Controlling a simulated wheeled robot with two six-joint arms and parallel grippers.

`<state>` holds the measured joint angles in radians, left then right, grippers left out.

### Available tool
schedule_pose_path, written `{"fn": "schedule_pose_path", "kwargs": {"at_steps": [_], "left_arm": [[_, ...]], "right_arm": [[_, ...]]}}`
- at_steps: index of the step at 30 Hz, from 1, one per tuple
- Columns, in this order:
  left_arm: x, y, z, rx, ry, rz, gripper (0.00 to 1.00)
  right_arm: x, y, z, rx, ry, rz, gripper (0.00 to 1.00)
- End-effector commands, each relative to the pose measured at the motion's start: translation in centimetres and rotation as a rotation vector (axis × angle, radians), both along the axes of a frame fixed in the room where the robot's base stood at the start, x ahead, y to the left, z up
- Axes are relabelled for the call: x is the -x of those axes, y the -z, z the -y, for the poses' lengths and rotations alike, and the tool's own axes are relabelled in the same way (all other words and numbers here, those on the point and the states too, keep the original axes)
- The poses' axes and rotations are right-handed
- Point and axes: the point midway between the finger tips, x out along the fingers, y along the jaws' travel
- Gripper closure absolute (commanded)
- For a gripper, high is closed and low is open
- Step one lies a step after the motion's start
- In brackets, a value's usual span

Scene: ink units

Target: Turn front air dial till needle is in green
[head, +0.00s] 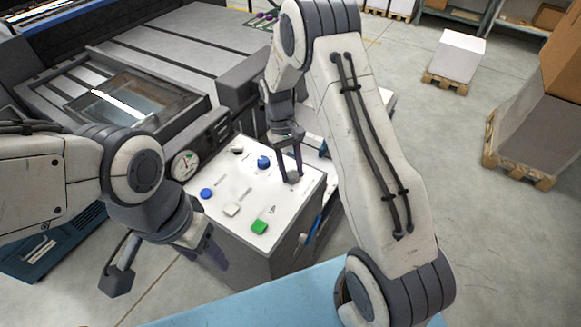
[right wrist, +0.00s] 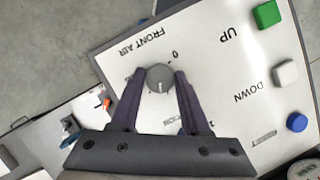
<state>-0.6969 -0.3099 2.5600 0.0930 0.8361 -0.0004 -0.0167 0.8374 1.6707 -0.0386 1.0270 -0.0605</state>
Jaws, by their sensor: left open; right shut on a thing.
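The front air dial (right wrist: 159,78) is a round grey knob with a white pointer line, beside the words FRONT AIR on the white panel (right wrist: 210,75). My right gripper (right wrist: 158,80) has its two dark fingers shut on the knob's sides. In the head view the same dial (head: 293,177) sits at the panel's right part, under my right gripper (head: 290,172). The round gauge (head: 185,165) has a white face with some green; the needle's exact place is too small to tell. My left gripper (head: 213,262) is open and empty, in front of the control box, partly hidden.
The panel also holds a green button (head: 259,227), a white button (head: 232,209), a blue button (head: 206,194) and a blue knob (head: 263,162). A blue surface (head: 270,295) lies in front. Pallets with boxes (head: 458,57) stand at the right on open floor.

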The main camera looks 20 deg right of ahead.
Motion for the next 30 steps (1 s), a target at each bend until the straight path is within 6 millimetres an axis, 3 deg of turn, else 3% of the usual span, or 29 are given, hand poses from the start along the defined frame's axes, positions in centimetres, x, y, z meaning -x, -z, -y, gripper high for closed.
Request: {"fn": "schedule_pose_path", "kwargs": {"at_steps": [15,30], "left_arm": [[0.0,-1.2,0.0,0.000,0.000,0.000,0.43],[0.0,-1.4,0.0,0.000,0.000,0.000,0.43]], "right_arm": [[-0.1,-0.2,0.3,-0.001,0.424,0.005,1.00],[-0.1,-0.1,0.4,0.000,0.559,0.005,1.00]]}}
